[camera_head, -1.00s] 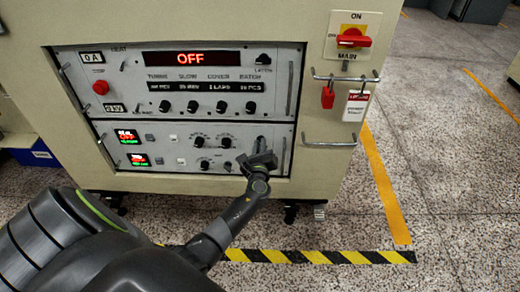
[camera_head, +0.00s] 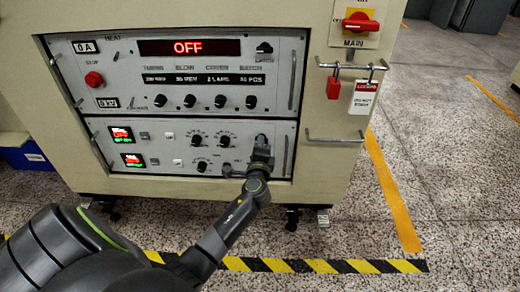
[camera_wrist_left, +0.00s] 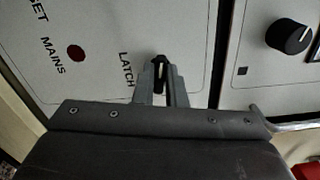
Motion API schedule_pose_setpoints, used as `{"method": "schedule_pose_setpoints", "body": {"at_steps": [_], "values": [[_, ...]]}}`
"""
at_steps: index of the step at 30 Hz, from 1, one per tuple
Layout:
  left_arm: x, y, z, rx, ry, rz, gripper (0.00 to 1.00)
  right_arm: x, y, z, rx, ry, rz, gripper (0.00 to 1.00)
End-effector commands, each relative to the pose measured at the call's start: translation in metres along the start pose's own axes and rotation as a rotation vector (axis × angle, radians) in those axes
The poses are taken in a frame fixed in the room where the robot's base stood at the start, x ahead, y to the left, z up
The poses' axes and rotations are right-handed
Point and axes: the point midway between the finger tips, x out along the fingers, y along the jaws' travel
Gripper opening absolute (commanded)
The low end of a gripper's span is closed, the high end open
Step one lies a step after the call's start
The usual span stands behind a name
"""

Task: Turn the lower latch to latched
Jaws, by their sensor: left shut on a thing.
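The lower latch is a small black knob with a pale pointer line, beside the printed word LATCH in the left wrist view (camera_wrist_left: 159,73). It sits at the right side of the lower panel (camera_head: 215,170), and my gripper largely hides it in the head view. My left gripper (camera_head: 262,147) is at that spot, its jaws shut on the latch. In the left wrist view its two grey fingers (camera_wrist_left: 161,85) stand on either side of the knob. My right gripper is not in view.
The upper panel has its own latch knob (camera_head: 264,47), a red OFF display (camera_head: 189,47) and several black knobs. A metal handle (camera_head: 286,155) stands close right of my gripper. A red padlock (camera_head: 333,88) hangs farther right. Striped tape (camera_head: 330,266) marks the floor.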

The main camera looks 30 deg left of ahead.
Motion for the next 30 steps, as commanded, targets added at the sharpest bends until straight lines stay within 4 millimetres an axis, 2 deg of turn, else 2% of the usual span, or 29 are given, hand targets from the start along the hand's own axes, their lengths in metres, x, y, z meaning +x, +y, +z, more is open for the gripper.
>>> {"method": "schedule_pose_setpoints", "body": {"at_steps": [12,29,30], "values": [[0.0000,0.0021,-0.0001,-0.186,-0.001,0.001,0.00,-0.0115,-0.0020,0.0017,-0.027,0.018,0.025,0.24],[0.0001,0.0014,0.0001,-0.213,-0.001,0.002,0.00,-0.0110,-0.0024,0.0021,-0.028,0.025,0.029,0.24],[0.0001,0.0014,0.0001,-0.213,-0.001,0.002,0.16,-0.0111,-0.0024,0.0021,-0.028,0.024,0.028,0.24]]}}
